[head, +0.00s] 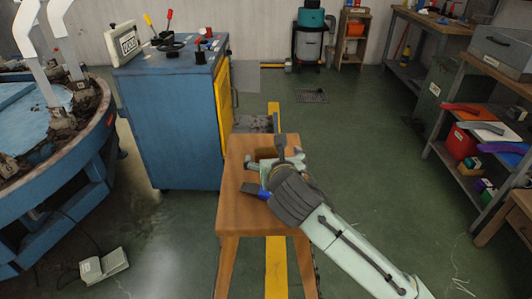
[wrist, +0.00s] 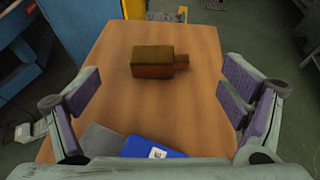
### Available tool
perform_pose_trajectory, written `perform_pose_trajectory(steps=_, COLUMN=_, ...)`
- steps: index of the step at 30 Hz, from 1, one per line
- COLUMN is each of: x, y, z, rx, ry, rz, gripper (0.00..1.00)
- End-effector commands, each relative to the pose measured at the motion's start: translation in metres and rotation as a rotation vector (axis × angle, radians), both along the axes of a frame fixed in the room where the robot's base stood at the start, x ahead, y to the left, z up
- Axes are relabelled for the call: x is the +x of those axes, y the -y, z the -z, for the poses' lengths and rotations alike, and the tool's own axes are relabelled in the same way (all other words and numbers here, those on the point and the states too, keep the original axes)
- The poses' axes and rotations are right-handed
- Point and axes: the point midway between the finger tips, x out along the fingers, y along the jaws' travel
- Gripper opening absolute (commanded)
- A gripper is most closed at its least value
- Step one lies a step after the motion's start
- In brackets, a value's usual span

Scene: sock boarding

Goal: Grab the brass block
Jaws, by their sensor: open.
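The brass block (wrist: 153,62) is a brownish-gold box with a small stub on its right side. It lies on the wooden stool top (wrist: 203,105), beyond my gripper's fingers in the wrist view. My gripper (wrist: 163,88) is open, its two padded fingers wide apart with nothing between them. In the head view my arm reaches over the stool (head: 232,210) from the lower right and covers much of its top. Only part of the block (head: 264,153) shows there, behind the gripper.
A blue labelled item (wrist: 160,149) and a grey flat piece (wrist: 101,140) lie on the stool's near side. A blue cabinet (head: 170,120) stands close left of the stool. A shelf rack (head: 480,140) stands at right. Floor between stool and rack is mostly clear.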

Motion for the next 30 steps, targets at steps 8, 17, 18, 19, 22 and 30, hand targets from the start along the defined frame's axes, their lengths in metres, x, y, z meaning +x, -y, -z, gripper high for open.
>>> perform_pose_trajectory(steps=8, x=0.023, y=-0.004, z=0.01, rx=0.004, ry=0.0, rz=-0.001, gripper=0.92)
perform_pose_trajectory(steps=17, x=0.059, y=-0.009, z=0.031, rx=0.003, ry=0.002, rz=0.0, gripper=0.92)
perform_pose_trajectory(steps=18, x=0.062, y=-0.009, z=0.032, rx=0.002, ry=0.002, rz=0.001, gripper=0.92)
perform_pose_trajectory(steps=19, x=0.063, y=-0.009, z=0.033, rx=0.002, ry=0.002, rz=0.001, gripper=0.92)
perform_pose_trajectory(steps=22, x=0.064, y=-0.01, z=0.034, rx=0.002, ry=0.003, rz=-0.001, gripper=0.92)
perform_pose_trajectory(steps=30, x=0.064, y=-0.009, z=0.034, rx=0.001, ry=0.003, rz=0.0, gripper=0.83)
